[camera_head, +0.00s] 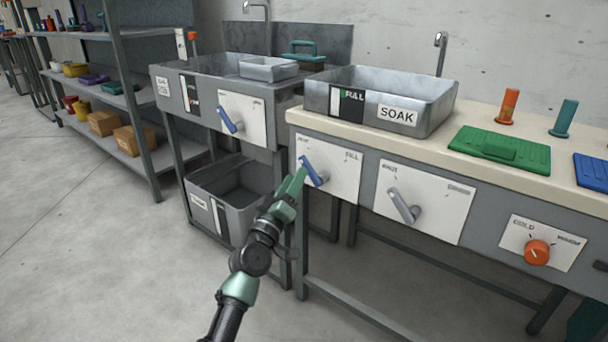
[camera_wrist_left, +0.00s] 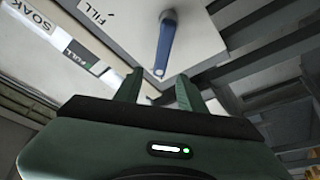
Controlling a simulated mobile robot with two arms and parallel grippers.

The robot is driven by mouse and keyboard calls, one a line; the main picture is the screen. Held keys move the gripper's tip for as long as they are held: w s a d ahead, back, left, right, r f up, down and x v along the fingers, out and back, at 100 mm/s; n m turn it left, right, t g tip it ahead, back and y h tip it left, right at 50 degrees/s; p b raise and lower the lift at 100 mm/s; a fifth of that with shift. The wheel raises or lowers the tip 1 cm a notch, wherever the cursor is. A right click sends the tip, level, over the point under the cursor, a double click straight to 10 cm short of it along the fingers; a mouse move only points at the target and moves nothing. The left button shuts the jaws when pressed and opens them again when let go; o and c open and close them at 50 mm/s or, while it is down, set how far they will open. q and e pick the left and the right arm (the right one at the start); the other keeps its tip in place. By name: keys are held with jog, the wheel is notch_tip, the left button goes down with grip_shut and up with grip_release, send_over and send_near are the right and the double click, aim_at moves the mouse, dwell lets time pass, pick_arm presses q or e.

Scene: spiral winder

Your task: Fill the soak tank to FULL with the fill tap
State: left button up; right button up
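The soak tank (camera_head: 436,112) is a grey metal basin on the bench, with a SOAK label and a gauge (camera_head: 346,105) marked FULL in green. The water level inside cannot be made out. The fill tap's blue lever (camera_head: 316,172) sits on a white plate (camera_head: 345,178) below the tank and points up-left, away from the FILL word. My left gripper (camera_head: 299,180) is at the lever. In the left wrist view its fingers (camera_wrist_left: 160,90) are apart, with the blue lever's (camera_wrist_left: 165,45) free end just ahead of the gap. Contact cannot be told. My right gripper is not visible.
A grey lever (camera_head: 403,206) and an orange COLD–WARM knob (camera_head: 537,252) are to the right. A spout (camera_head: 440,50) rises behind the tank. A green lid (camera_head: 500,150) lies on the bench. Another sink (camera_head: 215,68) with its own blue lever (camera_head: 230,120) stands left.

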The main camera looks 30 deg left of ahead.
aim_at(304, 163)
pick_arm(q)
jog(key=b+x, duration=0.1)
jog(key=x, duration=0.6)
grip_shut()
jog(key=shift+f, duration=0.1)
dwell(1.2)
